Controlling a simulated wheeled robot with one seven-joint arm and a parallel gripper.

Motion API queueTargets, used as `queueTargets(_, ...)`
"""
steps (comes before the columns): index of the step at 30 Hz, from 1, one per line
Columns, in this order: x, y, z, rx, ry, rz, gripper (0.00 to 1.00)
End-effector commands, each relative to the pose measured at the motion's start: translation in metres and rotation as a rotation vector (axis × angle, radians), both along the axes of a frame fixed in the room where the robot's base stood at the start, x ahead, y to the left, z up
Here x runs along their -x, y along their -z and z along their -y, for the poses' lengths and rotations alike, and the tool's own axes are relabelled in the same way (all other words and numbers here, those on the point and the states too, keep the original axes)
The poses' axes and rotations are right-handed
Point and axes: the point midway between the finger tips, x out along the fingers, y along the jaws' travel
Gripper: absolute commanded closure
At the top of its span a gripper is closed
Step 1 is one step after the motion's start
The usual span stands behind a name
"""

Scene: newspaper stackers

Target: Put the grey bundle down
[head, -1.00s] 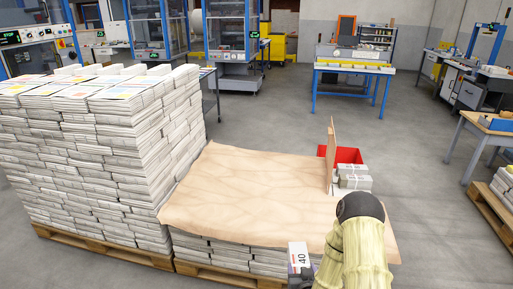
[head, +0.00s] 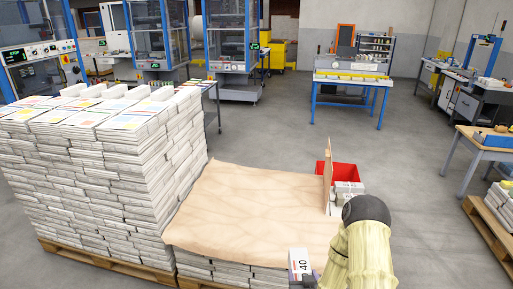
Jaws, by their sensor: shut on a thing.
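The grey bundle (head: 300,263) shows at the bottom middle of the head view, with a pale label marked 40 and a red stripe facing me. My gripper (head: 307,282) is only partly in view at the bottom edge, mostly hidden by my own arm. It is shut on the bundle. The bundle is at the near edge of the brown paper sheet (head: 255,205), which covers a low layer of bundles on a pallet. I cannot tell whether the bundle touches the sheet or the stack under it.
A tall stack of newspaper bundles (head: 100,175) stands left of the sheet. An upright brown board (head: 327,175), pale bundles (head: 348,188) and a red crate (head: 345,171) are at the sheet's right side. The sheet's middle is bare. Grey floor (head: 270,130) lies open behind.

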Motion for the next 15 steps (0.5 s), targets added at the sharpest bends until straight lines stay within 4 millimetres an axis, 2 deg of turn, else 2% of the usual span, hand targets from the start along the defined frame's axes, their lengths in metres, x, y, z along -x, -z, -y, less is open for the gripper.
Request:
queueTargets(10,-0.001,-0.001,0.000,0.000,0.000,0.006,0.97)
queueTargets(15,0.003,0.010,0.000,0.001,-0.001,0.003,0.97)
